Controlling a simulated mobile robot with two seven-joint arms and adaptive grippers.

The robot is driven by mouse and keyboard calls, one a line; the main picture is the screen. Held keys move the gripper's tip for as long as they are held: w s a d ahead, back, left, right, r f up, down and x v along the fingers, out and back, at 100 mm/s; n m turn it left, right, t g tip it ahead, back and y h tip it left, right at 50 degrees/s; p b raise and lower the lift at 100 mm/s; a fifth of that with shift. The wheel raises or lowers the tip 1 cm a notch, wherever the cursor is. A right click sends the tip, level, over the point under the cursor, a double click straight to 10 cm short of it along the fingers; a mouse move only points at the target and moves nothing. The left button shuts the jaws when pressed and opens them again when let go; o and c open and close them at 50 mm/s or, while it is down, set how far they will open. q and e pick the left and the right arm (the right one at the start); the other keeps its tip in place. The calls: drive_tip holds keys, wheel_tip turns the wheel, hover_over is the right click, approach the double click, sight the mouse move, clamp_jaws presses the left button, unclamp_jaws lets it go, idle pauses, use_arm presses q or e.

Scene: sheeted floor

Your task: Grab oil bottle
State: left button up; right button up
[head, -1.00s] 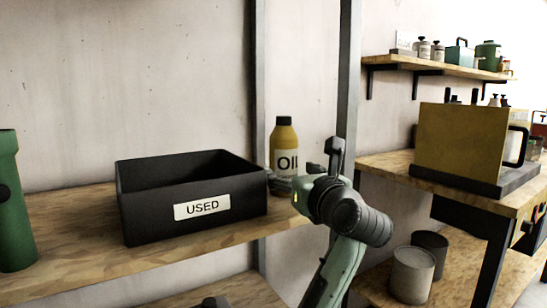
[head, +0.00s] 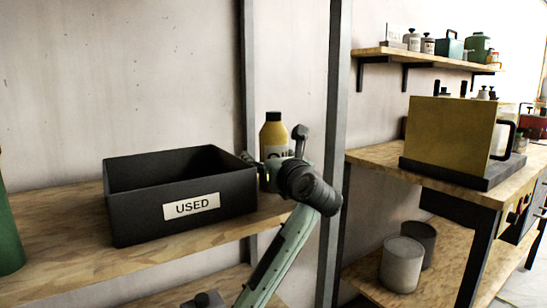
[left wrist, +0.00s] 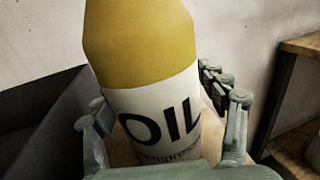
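The oil bottle (head: 273,138), yellow with a black cap and a white "OIL" label, stands upright on the wooden shelf, just right of the black bin. In the left wrist view the bottle (left wrist: 145,70) fills the middle, its cap out of frame. My left gripper (head: 284,166) is at the bottle's front right and partly covers its label. In the left wrist view my left gripper (left wrist: 165,112) is open, with fingers on both sides of the label. The left finger looks close to the bottle; contact is unclear. My right gripper is not in view.
The black bin (head: 191,208) marked "USED" stands close left of the bottle. A dark metal post (head: 334,150) rises right of my arm. A green object (head: 10,235) stands at the far left. A workbench with a yellow box (head: 450,135) is at right.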

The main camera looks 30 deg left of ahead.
use_arm(q)
clamp_jaws()
idle(0.3)
drive_tip(key=shift+r, duration=0.1)
